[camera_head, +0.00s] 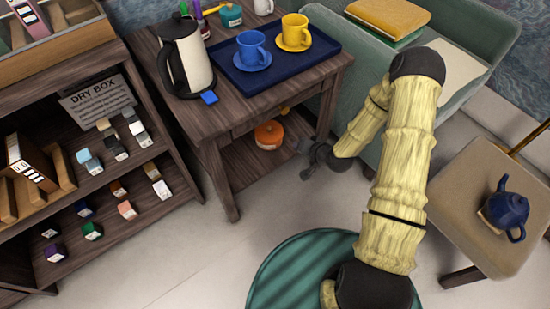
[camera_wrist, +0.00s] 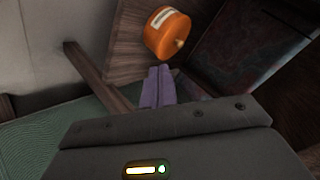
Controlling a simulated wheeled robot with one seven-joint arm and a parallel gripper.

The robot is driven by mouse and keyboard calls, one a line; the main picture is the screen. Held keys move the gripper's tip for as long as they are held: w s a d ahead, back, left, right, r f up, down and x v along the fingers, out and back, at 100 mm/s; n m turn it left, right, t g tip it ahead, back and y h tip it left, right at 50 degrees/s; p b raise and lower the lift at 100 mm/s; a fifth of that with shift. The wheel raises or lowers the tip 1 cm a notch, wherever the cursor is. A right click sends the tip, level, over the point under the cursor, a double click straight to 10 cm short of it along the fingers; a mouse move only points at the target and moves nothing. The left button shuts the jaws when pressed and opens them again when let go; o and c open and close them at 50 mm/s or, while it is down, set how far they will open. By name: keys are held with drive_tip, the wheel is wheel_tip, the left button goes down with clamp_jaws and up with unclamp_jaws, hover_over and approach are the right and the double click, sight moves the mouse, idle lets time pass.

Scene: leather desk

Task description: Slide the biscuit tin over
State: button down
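The biscuit tin appears to be the round orange container (camera_head: 269,135) on the low shelf of the wooden side table. In the wrist view the orange tin (camera_wrist: 167,35) is at the top middle, with a pale label on its side and a small knob. My gripper (camera_wrist: 158,72) points toward the tin, its two purple-grey fingers together with nothing visible between them. A gap shows between fingertips and tin. In the head view my gripper (camera_head: 304,146) is small and dark, just right of the tin at the table's open side.
The side table (camera_head: 228,135) has legs and a top edge around the low shelf (camera_head: 240,172). A blue tray (camera_head: 273,76) with cups and a kettle (camera_head: 186,57) stand on top. A green armchair (camera_head: 455,75) is to the right, and a shelf unit (camera_head: 135,190) to the left.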

drive_tip(key=s+d+r+n+g+h+p, duration=0.2)
drive_tip(key=s+d+r+h, duration=0.15)
drive_tip(key=r, duration=0.55)
drive_tip(key=s+d+r+n+g+h+p, duration=0.1)
drive_tip(key=s+d+r+g+h+p, duration=0.2)
drive_tip(key=r, duration=0.7)
drive_tip(key=s+d+r+p, duration=0.1)
drive_tip(key=s+r, duration=1.1)
drive_tip(key=s, duration=0.1)
drive_tip(key=shift+g+p, duration=0.3)
drive_tip(key=shift+g, duration=0.1)
